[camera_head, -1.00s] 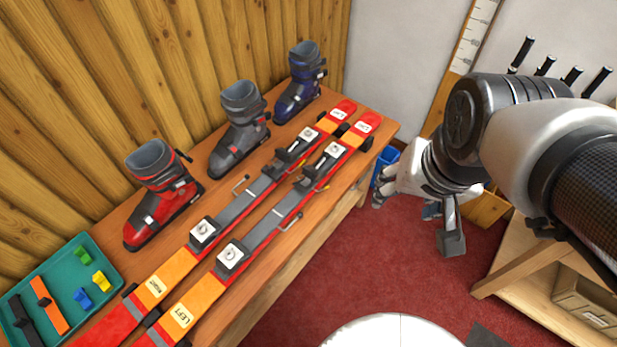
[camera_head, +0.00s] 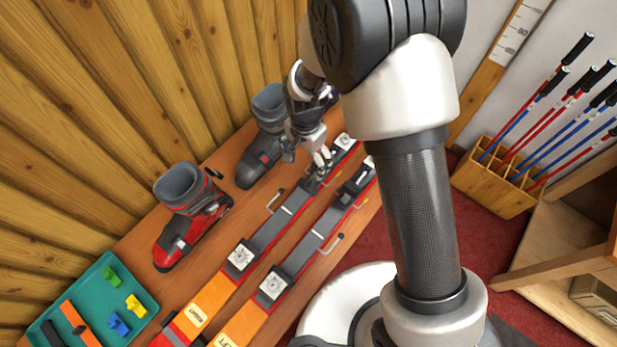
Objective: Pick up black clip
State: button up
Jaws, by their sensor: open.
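I cannot make out a thing that is surely the black clip. The teal tray (camera_head: 100,275) at the lower left holds a green clip (camera_head: 111,276), a yellow clip (camera_head: 136,305) and a blue clip (camera_head: 119,324). It also holds an orange strap (camera_head: 72,314) with a dark piece on it and a black strap (camera_head: 50,335), cut by the picture's edge. My gripper (camera_head: 324,162) is open over the far end of the left-hand ski (camera_head: 268,238), near its dark binding. Whether it touches the binding is unclear; my arm hides part of this area.
A red boot (camera_head: 190,215) and a grey boot (camera_head: 264,140) stand along the wooden wall; a blue boot is mostly hidden behind my gripper. The right-hand ski (camera_head: 305,252) lies alongside. Ski poles stand in a wooden rack (camera_head: 490,185) at the right.

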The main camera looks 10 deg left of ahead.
notch_tip(320, 180, down, 10)
jog(key=shift+w+f+b, duration=0.1)
jog(key=shift+b, duration=1)
jog(key=shift+w+d+f+b, duration=0.15)
jog(key=shift+f+b, duration=0.25)
jog(key=shift+f, duration=1.05)
jog(key=shift+w+f+b, duration=0.15)
jog(key=shift+f+b, duration=0.25)
jog(key=shift+f, duration=1)
jog(key=shift+r, duration=0.1)
jog(key=shift+c, duration=0.2)
jog(key=c, duration=1.1)
jog(key=shift+o, duration=0.2)
notch_tip(320, 180, up, 20)
jog(key=p, duration=0.5)
notch_tip(320, 180, up, 6)
jog(key=p, duration=0.4)
send_over(308, 182)
